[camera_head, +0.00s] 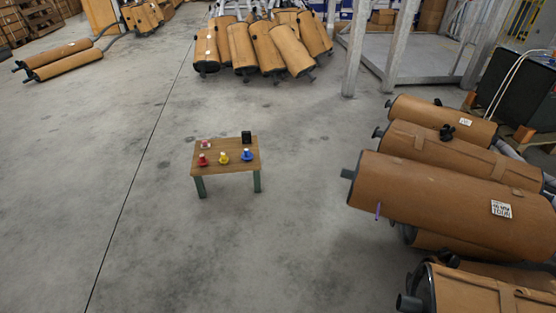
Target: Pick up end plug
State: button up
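Several small plug-like pieces stand on a low wooden table (228,169) with dark green legs, left of the middle of the head view. Along its front are a red piece (203,160), a yellow piece (224,158) and a blue piece (247,156), each with a pale top. A red and white piece (205,145) is at the back left, and a black block (246,137) at the back right. They are too small to tell which is the end plug. My gripper is not in view.
Large brown-wrapped mufflers (430,192) are stacked at the right, one with a small purple piece (378,211) at its side. More mufflers (262,48) lean together at the back, near a metal frame (355,50). Concrete floor around the table is clear.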

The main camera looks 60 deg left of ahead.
aim_at(247, 155)
jog(key=u, duration=1.9)
